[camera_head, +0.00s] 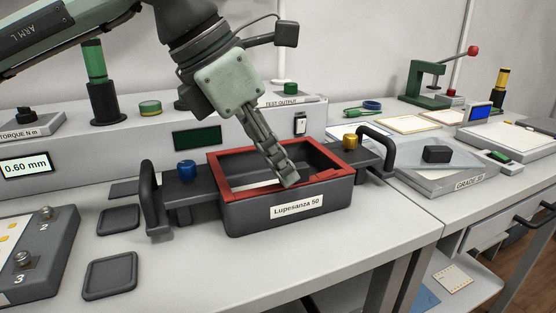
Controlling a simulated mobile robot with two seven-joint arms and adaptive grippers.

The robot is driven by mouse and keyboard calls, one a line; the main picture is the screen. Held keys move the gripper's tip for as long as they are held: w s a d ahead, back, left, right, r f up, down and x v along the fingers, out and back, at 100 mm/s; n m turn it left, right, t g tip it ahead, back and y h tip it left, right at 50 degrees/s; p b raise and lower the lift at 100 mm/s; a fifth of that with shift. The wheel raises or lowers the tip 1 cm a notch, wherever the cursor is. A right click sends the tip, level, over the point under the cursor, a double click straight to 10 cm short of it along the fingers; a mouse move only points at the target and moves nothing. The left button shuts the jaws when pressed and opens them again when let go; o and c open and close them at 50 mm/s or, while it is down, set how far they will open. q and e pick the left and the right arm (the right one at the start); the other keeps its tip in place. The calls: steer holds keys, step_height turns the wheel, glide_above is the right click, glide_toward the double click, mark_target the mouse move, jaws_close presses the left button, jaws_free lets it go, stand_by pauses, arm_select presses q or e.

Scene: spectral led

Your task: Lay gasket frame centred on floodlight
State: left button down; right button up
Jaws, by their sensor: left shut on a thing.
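The red gasket frame (222,178) lies over the open top of the floodlight (245,217), a dark box labelled "Lupesanza 50". The frame roughly follows the box's rim, with its left side a little past the box's left wall. I cannot tell whether it rests fully on the rim. My left gripper (289,181) comes down from above, tilted, and is shut on the frame's front side. Its fingers hide part of that side and of the box's inside. My right gripper is not in view.
The floodlight sits in a fixture between two dark upright handles (149,196) and (378,145), with a blue knob (186,169) and a yellow knob (350,139). Dark square pads (110,277) lie at left. A grey tester (70,150) stands behind.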

arm_select(q)
steer(key=c, duration=1.4)
jaws_free()
steer(key=shift+c, duration=0.2)
